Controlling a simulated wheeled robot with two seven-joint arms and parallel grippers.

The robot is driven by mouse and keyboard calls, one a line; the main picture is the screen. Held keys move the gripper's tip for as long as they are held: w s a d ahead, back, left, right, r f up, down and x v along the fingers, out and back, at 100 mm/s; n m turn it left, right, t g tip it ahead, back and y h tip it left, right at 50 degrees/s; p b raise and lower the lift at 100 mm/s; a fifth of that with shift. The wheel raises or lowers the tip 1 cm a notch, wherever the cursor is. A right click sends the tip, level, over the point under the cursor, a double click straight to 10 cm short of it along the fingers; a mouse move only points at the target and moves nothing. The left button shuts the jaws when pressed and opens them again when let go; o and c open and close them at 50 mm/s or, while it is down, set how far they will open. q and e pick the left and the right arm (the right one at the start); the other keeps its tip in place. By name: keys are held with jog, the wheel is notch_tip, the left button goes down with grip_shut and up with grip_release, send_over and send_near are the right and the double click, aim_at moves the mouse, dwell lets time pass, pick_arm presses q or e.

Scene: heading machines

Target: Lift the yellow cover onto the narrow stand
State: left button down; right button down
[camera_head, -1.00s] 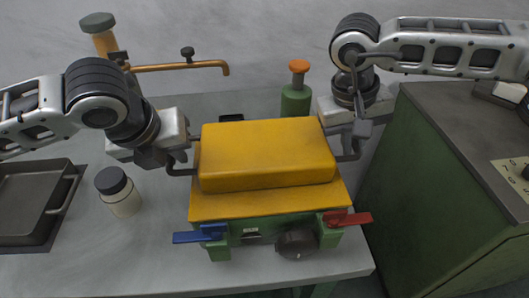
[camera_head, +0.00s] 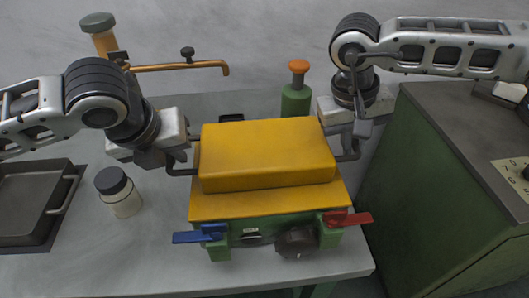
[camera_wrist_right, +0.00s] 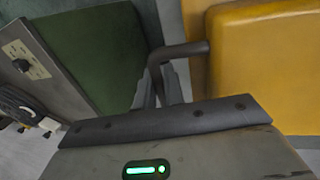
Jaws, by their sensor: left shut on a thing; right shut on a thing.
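The yellow cover (camera_head: 265,155) sits on the green machine body (camera_head: 275,228) in the middle of the table; it also shows at the right of the right wrist view (camera_wrist_right: 265,65). It has a dark bar handle on each side. My left gripper (camera_head: 172,163) is shut on the left handle (camera_head: 184,171). My right gripper (camera_head: 358,140) is shut on the right handle, which shows as a dark bent bar (camera_wrist_right: 183,52) between my fingers in the right wrist view. I cannot pick out a narrow stand for certain.
A blue lever (camera_head: 200,237) and a red lever (camera_head: 347,219) stick out at the machine's front. A dark-capped jar (camera_head: 118,192) and a grey tray (camera_head: 32,215) stand left. A green bottle with an orange top (camera_head: 296,92) stands behind. A green cabinet (camera_head: 430,190) is close on the right.

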pick_arm(q)
jog(key=shift+r, duration=0.15)
pick_arm(e)
jog(key=shift+r, duration=0.15)
